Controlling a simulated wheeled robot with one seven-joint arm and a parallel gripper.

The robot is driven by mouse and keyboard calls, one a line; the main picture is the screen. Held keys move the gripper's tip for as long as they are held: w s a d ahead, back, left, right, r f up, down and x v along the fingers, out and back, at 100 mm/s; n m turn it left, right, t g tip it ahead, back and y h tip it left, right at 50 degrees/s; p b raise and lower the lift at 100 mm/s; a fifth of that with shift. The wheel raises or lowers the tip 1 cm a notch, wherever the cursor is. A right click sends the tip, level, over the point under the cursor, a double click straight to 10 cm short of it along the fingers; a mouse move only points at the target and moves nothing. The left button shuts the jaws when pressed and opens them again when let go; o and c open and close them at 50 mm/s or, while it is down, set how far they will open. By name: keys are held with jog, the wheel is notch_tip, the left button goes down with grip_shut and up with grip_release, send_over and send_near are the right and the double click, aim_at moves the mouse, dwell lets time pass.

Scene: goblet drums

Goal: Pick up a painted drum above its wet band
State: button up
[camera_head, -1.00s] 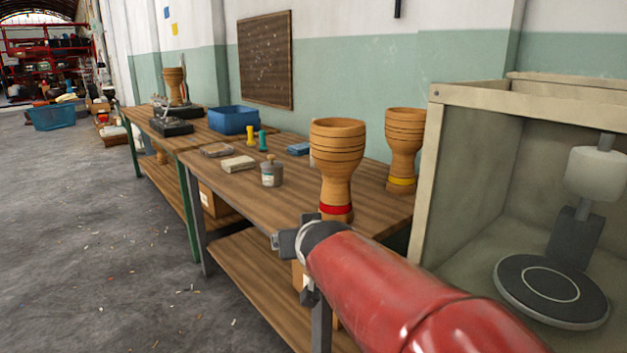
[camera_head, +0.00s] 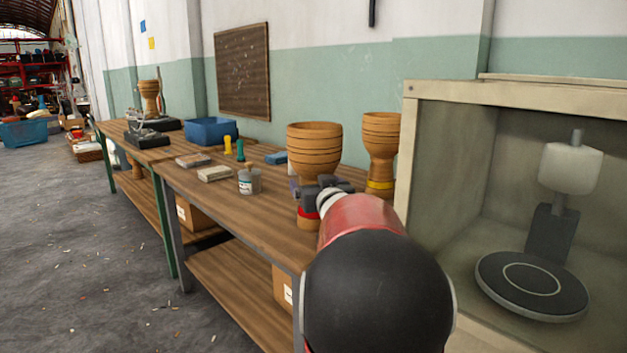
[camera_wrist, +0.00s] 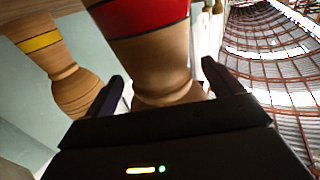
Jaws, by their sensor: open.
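The red-banded goblet drum (camera_head: 314,142) stands upright at the front right of the workbench (camera_head: 215,205). Its red band (camera_head: 308,212) is low on the foot, partly behind my gripper. My gripper (camera_head: 320,187) is open at the drum's narrow stem, just above the band. In the wrist view, which is upside down, the red band (camera_wrist: 140,14) is at the top and the bare stem (camera_wrist: 158,62) lies between the two dark fingers. I cannot tell whether either finger touches it. A yellow-banded drum (camera_head: 380,135) stands behind to the right; it also shows in the wrist view (camera_wrist: 75,88).
A beige booth (camera_head: 410,150) with a turntable (camera_head: 531,286) stands close on the right. A third drum (camera_head: 149,96) stands far back.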

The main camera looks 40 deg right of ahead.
jog(key=shift+x, duration=0.95)
jog(key=shift+c, duration=0.2)
jog(key=c, duration=1.4)
jog(key=shift+r, duration=0.1)
jog(key=shift+c, duration=0.2)
